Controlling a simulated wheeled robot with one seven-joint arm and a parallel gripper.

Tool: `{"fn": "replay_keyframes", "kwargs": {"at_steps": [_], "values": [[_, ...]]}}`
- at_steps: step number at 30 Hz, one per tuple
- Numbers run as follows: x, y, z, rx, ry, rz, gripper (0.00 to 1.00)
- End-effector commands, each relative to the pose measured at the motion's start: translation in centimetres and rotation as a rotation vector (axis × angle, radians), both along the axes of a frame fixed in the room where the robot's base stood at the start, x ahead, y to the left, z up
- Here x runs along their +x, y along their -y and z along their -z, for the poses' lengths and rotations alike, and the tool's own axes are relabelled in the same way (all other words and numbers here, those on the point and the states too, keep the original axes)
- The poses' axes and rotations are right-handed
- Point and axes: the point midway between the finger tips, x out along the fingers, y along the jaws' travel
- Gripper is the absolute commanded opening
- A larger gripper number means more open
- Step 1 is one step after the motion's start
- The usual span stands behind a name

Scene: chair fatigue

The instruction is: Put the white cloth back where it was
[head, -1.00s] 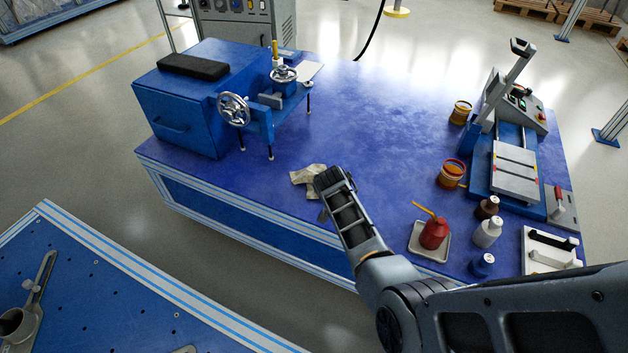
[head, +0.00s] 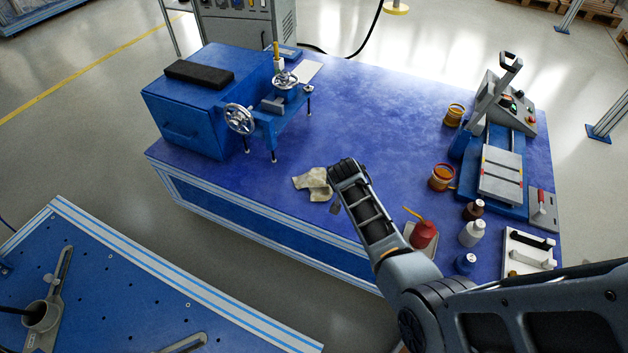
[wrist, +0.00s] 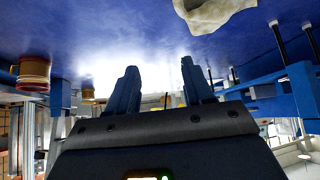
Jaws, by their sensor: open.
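The off-white cloth (head: 315,183) lies crumpled on the blue table (head: 375,110), near its front edge. It also shows at the top of the wrist view (wrist: 212,12). My gripper (head: 338,207) is just right of the cloth in the head view, mostly hidden behind my own wrist. In the wrist view the two blue fingers of my gripper (wrist: 160,85) stand apart with nothing between them. The cloth is apart from the fingers there.
A blue machine with handwheels (head: 240,118) stands left of the cloth. On the right are a red oil can (head: 424,235), bottles (head: 472,233), tins (head: 442,177) and a press (head: 500,175). A second blue table (head: 120,280) is at lower left. The table's middle is clear.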

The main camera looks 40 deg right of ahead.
Motion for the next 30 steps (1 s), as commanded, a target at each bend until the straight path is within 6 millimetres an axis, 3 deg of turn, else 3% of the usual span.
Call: {"fn": "replay_keyframes", "kwargs": {"at_steps": [5,15,21,30], "values": [[0.4,-0.1,0.5,0.002,-0.001,0.001,0.33],[3.9,-0.6,2.6,0.003,-0.001,0.0,0.01],[5.5,-0.9,4.0,0.002,-0.002,0.001,0.0],[5.4,-0.8,6.1,0.001,-0.001,0.001,0.0]]}}
